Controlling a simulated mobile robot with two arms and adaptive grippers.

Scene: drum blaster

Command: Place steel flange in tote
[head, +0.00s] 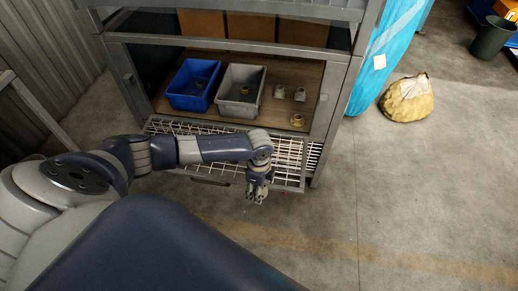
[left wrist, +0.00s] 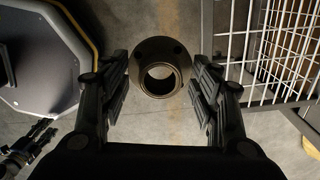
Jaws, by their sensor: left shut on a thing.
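My left gripper (head: 257,197) hangs in front of the wire shelf, outside the rack. In the left wrist view, my left gripper (left wrist: 160,95) is shut on a round steel flange (left wrist: 146,49), whose open bore faces the camera. Inside the rack, a blue tote (head: 176,98) and a grey tote (head: 235,108) stand side by side on a board. Each seems to have a small part in it. Two greyish flanges (head: 279,91) (head: 299,94) and a brass-coloured one (head: 297,120) sit right of the grey tote. What looks like my right gripper (left wrist: 28,140) shows at the lower left; its jaws are unclear.
A yellowish sack (head: 407,99) lies at the right. The floor in front is clear.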

